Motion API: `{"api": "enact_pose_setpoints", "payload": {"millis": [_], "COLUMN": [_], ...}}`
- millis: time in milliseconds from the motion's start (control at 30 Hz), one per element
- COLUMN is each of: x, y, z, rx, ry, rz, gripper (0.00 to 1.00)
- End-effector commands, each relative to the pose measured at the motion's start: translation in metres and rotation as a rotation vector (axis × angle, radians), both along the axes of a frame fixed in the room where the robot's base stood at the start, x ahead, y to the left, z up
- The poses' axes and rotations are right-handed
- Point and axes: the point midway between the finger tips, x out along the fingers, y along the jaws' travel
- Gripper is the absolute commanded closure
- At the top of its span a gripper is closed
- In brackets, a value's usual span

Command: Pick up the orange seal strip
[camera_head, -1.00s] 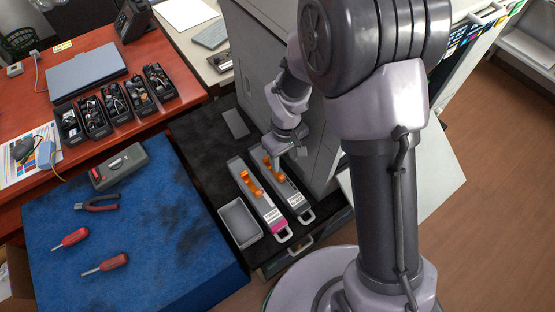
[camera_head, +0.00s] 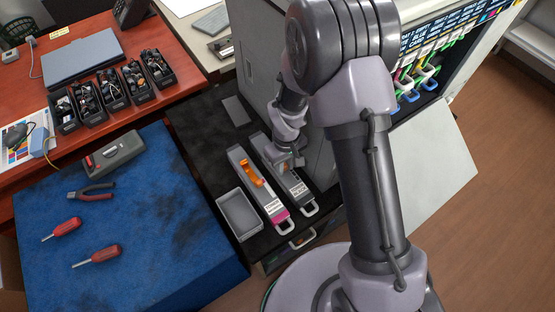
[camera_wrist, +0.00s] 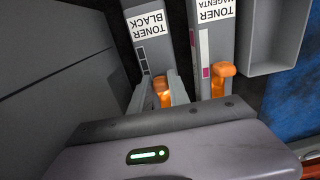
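The black toner cartridge (camera_head: 290,185) lies right of the magenta toner cartridge (camera_head: 262,198) on a dark surface. In the wrist view their labels read "TONER BLACK" (camera_wrist: 147,24) and "TONER MAGENTA" (camera_wrist: 214,8). My gripper (camera_head: 290,162) is down over the black cartridge and hides most of its orange seal strip. In the wrist view that strip (camera_wrist: 163,93) shows between my two fingers (camera_wrist: 160,92), which stand apart on either side of it. Whether they touch it I cannot tell. The magenta cartridge's orange strip (camera_head: 250,172) is in full view; it also shows in the wrist view (camera_wrist: 222,75).
An empty grey bin (camera_head: 239,214) stands left of the cartridges. A tall grey cabinet (camera_head: 262,65) rises close behind my gripper. An open printer bay with several coloured cartridges (camera_head: 425,75) is at the right.

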Motion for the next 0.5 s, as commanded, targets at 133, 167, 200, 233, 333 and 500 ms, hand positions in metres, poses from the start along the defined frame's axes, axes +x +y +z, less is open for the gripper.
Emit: {"api": "enact_pose_setpoints", "payload": {"millis": [133,167,200,233,333,500], "x": [0.0,0.0,0.0,0.0,-0.0001,0.0], "y": [0.0,0.0,0.0,0.0,-0.0001,0.0], "z": [0.0001,0.0001,0.0001,0.0001,0.0001,0.0053], "rx": [0.0,0.0,0.0,0.0,0.0,0.0], "ry": [0.0,0.0,0.0,0.0,0.0,0.0], "rz": [0.0,0.0,0.0,0.0,0.0,0.0], "gripper": [1.0,1.0,1.0,1.0,1.0,1.0]}}
